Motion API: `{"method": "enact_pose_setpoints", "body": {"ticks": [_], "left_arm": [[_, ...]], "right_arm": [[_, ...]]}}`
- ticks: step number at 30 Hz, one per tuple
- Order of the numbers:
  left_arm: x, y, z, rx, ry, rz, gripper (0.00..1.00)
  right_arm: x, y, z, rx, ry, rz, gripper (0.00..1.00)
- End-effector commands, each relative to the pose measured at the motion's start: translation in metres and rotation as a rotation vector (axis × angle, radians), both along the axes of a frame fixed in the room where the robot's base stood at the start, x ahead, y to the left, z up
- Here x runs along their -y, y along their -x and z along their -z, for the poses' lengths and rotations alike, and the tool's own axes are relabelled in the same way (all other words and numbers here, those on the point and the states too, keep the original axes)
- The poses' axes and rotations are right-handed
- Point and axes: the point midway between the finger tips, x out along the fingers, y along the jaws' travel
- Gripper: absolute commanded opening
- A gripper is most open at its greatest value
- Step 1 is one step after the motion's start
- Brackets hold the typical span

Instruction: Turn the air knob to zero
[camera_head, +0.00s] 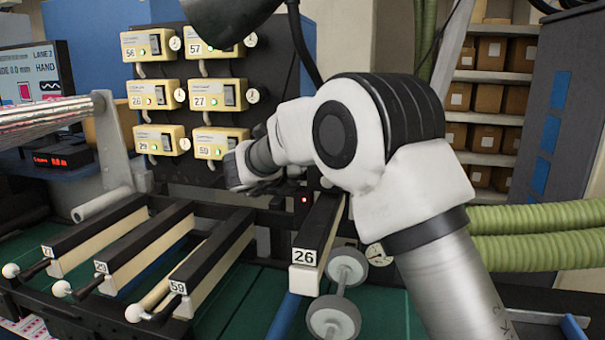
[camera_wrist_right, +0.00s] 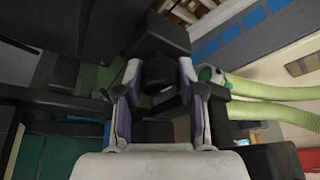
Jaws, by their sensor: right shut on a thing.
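My right arm reaches across the middle of the head view, and its dark right gripper (camera_head: 242,168) is at the lower right edge of the panel of cream boxes. In the right wrist view the two fingers (camera_wrist_right: 160,92) are closed on either side of a round black knob (camera_wrist_right: 160,74). It appears to be the air knob. Its pointer or scale cannot be made out. In the head view the knob is hidden behind the gripper and arm. My left gripper is not in view.
Cream boxes with numbers and small dials (camera_head: 213,94) fill the dark panel. Below stand black-topped bars, including one labelled 26 (camera_head: 305,257), and a small gauge (camera_head: 377,254). Green ribbed hoses (camera_head: 540,217) run at the right. A dark lamp-like hood (camera_head: 225,20) hangs above.

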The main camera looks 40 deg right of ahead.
Motion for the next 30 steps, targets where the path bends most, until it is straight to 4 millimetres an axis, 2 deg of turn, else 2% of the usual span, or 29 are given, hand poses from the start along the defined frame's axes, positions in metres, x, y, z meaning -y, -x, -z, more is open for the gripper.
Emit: {"method": "enact_pose_setpoints", "body": {"ticks": [18,30], "left_arm": [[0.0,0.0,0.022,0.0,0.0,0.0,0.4],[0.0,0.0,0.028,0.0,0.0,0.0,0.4]], "right_arm": [[0.0,-0.001,0.001,-0.314,0.272,0.001,0.04],[0.0,-0.001,0.0,-0.419,0.362,0.001,0.04]]}}
